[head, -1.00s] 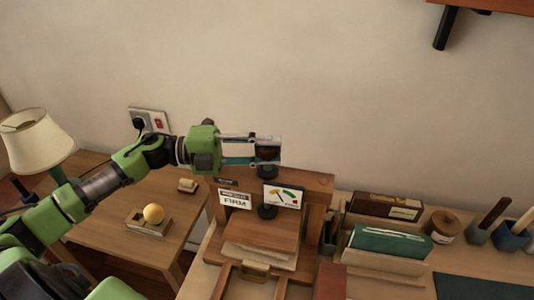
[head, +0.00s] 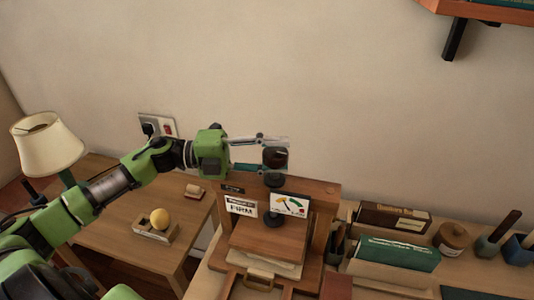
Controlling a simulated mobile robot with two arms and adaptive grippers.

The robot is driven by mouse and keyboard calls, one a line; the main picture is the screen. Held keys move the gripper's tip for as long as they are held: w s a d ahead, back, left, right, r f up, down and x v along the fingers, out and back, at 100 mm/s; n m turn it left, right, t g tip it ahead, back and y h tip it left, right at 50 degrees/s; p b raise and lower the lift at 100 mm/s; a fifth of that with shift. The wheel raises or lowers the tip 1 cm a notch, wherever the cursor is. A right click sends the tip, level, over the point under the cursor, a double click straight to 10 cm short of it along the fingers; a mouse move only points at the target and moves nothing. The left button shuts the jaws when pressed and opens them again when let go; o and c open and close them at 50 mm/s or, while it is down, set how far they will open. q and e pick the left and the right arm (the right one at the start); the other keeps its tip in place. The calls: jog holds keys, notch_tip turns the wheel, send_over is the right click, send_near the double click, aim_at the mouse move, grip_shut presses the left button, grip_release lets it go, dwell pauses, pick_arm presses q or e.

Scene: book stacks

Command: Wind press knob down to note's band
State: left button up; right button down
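The wooden press (head: 322,190) stands on the desk, with its dark knob (head: 275,157) on top of a dark screw. My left gripper (head: 276,154) reaches in from the left at knob height. Its fingers lie on either side of the knob; whether they press on it is too small to tell. A gauge card (head: 289,205) with a coloured arc and a dark needle is on the press front. A white note (head: 241,206) with large lettering, blurred but apparently FIRM, is left of it. Papers (head: 262,263) lie under the press board (head: 264,243). My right gripper is out of view.
A socket (head: 158,126) is on the wall. Books (head: 395,252), a jar (head: 452,238) and pots stand right of the press. A shelf hangs upper right.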

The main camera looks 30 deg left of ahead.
pick_arm(q)
jog(key=shift+s+a, duration=0.25)
jog(key=shift+a, duration=0.3)
jog(key=v, duration=1.1)
jog(key=shift+d+r, duration=0.1)
jog(key=p+x, duration=1.1)
jog(key=p, duration=0.1)
jog(key=shift+w+d+f, duration=0.2)
jog(key=shift+d+f, duration=0.1)
jog(key=shift+d, duration=0.2)
